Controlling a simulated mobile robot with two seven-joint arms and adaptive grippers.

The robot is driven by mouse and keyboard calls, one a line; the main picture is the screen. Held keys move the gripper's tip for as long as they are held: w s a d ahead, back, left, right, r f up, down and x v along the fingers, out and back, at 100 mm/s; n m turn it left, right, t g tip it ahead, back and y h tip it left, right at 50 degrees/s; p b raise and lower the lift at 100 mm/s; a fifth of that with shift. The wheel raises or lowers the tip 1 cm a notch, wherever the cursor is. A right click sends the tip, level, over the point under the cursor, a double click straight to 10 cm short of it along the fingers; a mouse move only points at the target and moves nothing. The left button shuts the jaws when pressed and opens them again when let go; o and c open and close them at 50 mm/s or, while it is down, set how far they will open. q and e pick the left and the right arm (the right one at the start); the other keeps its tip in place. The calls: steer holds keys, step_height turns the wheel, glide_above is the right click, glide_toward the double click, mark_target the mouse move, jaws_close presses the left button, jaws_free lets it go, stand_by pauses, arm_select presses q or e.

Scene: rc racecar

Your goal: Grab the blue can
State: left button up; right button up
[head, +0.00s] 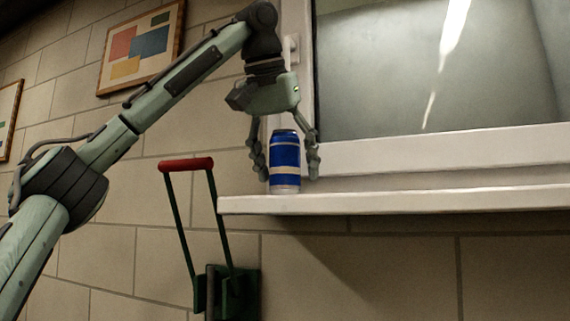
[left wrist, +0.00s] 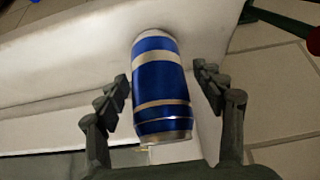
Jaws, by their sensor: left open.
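The blue can (head: 285,160) with silver bands stands upright on the left end of the white window sill (head: 400,199). My left gripper (head: 288,172) comes down from above with its fingers spread, one on each side of the can. In the left wrist view the can (left wrist: 160,88) lies between the two open fingers of the left gripper (left wrist: 166,92). Small gaps show between the fingers and the can there. My right gripper is in neither view.
A green frame with a red handle (head: 186,164) stands left of the sill, below my left arm. The window frame (head: 450,148) rises behind the sill. The sill right of the can is clear. Pictures (head: 141,46) hang on the tiled wall.

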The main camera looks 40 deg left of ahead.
arm_select(q)
steer(key=shift+x, duration=1.1)
steer(key=c, duration=0.9)
steer(key=shift+c, duration=0.2)
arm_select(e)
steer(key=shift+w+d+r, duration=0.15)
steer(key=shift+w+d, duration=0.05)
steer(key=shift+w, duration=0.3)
arm_select(q)
steer(key=shift+w, duration=0.15)
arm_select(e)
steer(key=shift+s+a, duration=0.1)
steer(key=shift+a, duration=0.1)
